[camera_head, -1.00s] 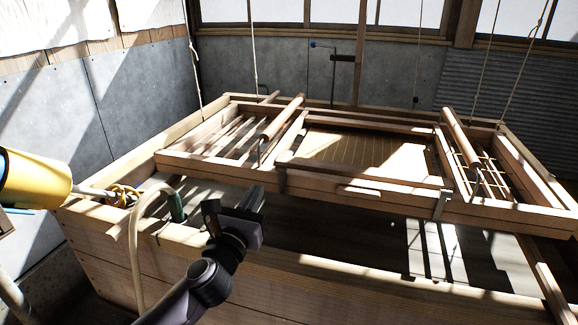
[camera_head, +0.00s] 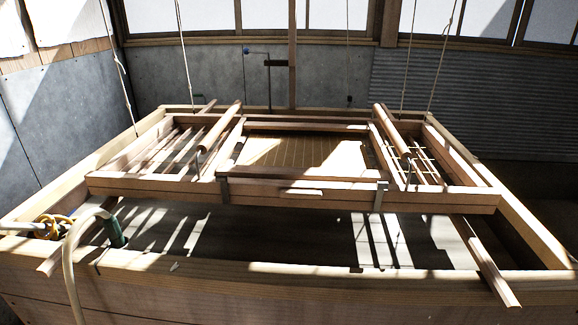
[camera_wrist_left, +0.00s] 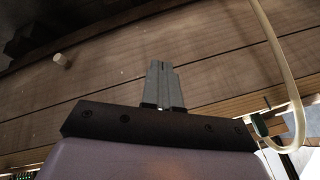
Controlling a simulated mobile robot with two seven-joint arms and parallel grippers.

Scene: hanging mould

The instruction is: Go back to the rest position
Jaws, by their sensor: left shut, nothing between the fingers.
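My left gripper (camera_wrist_left: 162,84) shows in the left wrist view with its two fingers together and nothing between them. It is in front of the plank side (camera_wrist_left: 110,75) of the wooden vat; I cannot tell how far apart they are. Neither gripper shows in the head view. The hanging mould (camera_head: 300,172), a wooden frame with a fine screen (camera_head: 300,152) in its middle, hangs on ropes over the vat (camera_head: 330,290). Two round wooden handles (camera_head: 220,128) (camera_head: 392,130) lie across it.
A pale hose (camera_head: 70,255) bends over the vat's front left rim and ends in a green fitting (camera_head: 115,232). It also shows at the right of the left wrist view (camera_wrist_left: 280,65). A wooden peg (camera_wrist_left: 62,60) sticks out of the planks. A loose wooden bar (camera_head: 490,265) crosses the right front rim.

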